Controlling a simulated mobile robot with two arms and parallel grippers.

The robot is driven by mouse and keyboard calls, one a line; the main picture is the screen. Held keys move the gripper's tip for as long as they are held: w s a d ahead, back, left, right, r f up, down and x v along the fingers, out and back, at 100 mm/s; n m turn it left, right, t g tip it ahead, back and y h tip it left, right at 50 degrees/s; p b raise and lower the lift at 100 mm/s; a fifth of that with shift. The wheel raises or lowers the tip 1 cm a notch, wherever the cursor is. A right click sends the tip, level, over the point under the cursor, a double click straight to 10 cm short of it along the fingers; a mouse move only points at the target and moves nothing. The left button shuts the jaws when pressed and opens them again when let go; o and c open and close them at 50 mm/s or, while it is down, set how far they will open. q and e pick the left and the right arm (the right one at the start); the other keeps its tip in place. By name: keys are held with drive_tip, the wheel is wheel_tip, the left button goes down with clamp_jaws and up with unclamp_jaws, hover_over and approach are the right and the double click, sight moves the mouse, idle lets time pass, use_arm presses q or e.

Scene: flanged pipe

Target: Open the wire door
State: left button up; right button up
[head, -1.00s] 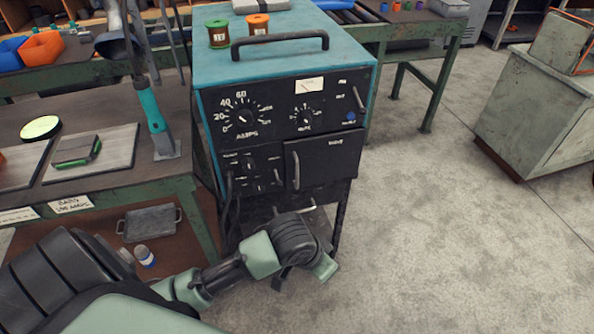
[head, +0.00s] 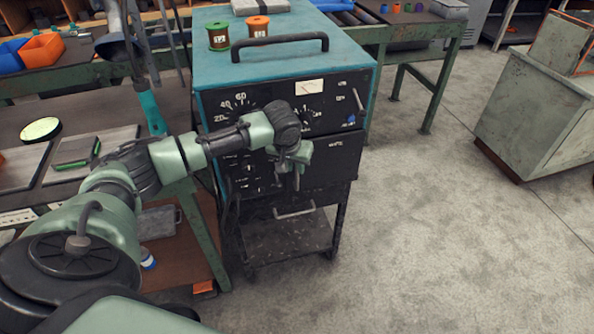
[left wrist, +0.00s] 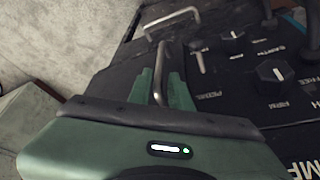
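The wire door (head: 332,165) is a black panel on the lower right front of the blue-topped welding machine (head: 215,75). It looks flush with the front. My left gripper (head: 293,178) is at the door's upright metal handle, at the left side of the panel, and hides most of it in the head view. In the left wrist view the bent metal handle (left wrist: 159,72) stands between the two green fingers (left wrist: 160,92). The fingers sit close on both sides of it and appear shut on it. My right gripper is not in view.
A lower handle (head: 295,210) sits beneath the door, above an open shelf (head: 290,240). Dials (head: 243,170) and knobs are left of the door. A green-legged bench (head: 205,235) stands close on the left. The floor (head: 430,220) to the right is clear.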

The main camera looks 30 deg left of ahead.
sight(296, 170)
use_arm(q)
drive_tip(key=shift+x, duration=1.9)
clamp_jaws()
